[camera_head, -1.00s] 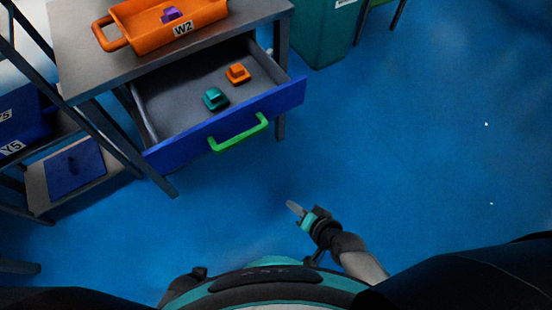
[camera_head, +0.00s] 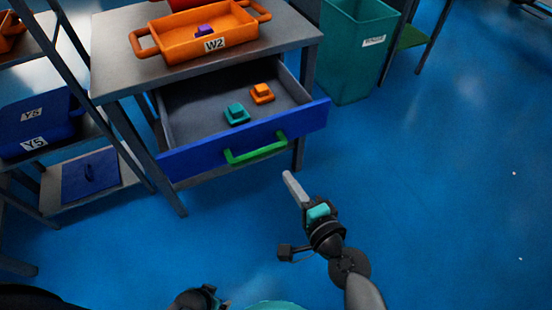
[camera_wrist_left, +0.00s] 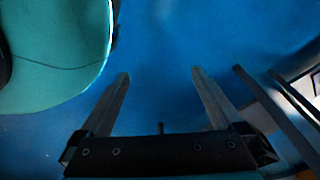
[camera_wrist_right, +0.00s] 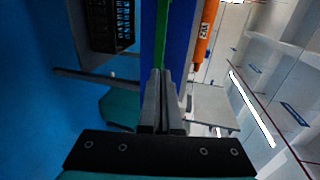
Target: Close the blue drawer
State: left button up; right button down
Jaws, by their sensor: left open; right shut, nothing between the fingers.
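The blue drawer (camera_head: 245,140) stands pulled out under a grey table, with a green handle (camera_head: 256,149) on its front. A teal piece (camera_head: 237,114) and an orange piece (camera_head: 262,94) lie inside it. My right gripper (camera_head: 290,180) is shut and empty, just in front of and below the handle, apart from it in the head view. In the right wrist view its fingers (camera_wrist_right: 162,85) point toward the drawer's blue front (camera_wrist_right: 149,40) and green handle (camera_wrist_right: 166,30). My left gripper (camera_wrist_left: 160,85) is open and empty over the blue floor; only part of it shows low in the head view.
The grey table (camera_head: 115,75) carries an orange bin (camera_head: 190,45) marked W2. A teal bin (camera_head: 352,60) stands to the right of the table. A shelf with blue Y5 bins (camera_head: 35,130) is at left. The floor on the right is clear.

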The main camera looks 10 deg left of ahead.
aim_at(270, 152)
jog(key=b+x, duration=0.1)
jog(key=x, duration=0.5)
jog(key=shift+w+a+f, duration=0.1)
jog(key=shift+w+a, duration=0.05)
jog(key=shift+w, duration=0.1)
pick_arm(q)
jog(key=shift+w+d+r, duration=0.9)
jog(key=shift+w, duration=0.2)
pick_arm(e)
jog(key=shift+x, duration=0.85)
